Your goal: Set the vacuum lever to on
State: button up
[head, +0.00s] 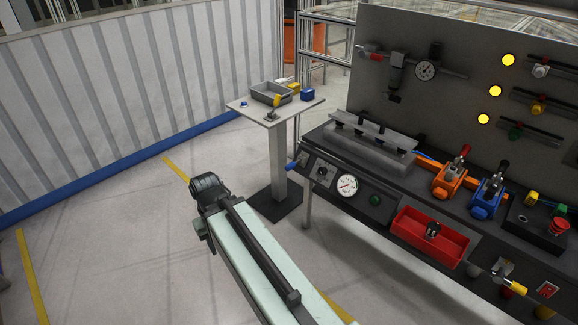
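A lever with a blue handle (293,164) sticks out at the left end of the sloped black control panel (330,208) on the workbench. It sits left of a small black knob and a round white gauge (347,185). A second lever with a yellow handle (517,288) is at the bench's front right. The labels are too small to read, so I cannot tell for sure which lever is the vacuum one. My pale green arm reaches up from the bottom middle, its black joint left of the bench and apart from it. My gripper does not show.
A red bin (432,236) sits in the bench front. An orange clamp (452,181) and a blue clamp (488,197) stand behind it. A small side table (312,108) with a grey tray stands behind the bench's left end. The floor at left is clear up to the corrugated wall.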

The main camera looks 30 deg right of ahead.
aim_at(291, 165)
jog(key=u, duration=0.1)
jog(key=i, duration=1.2)
jog(key=u, duration=0.3)
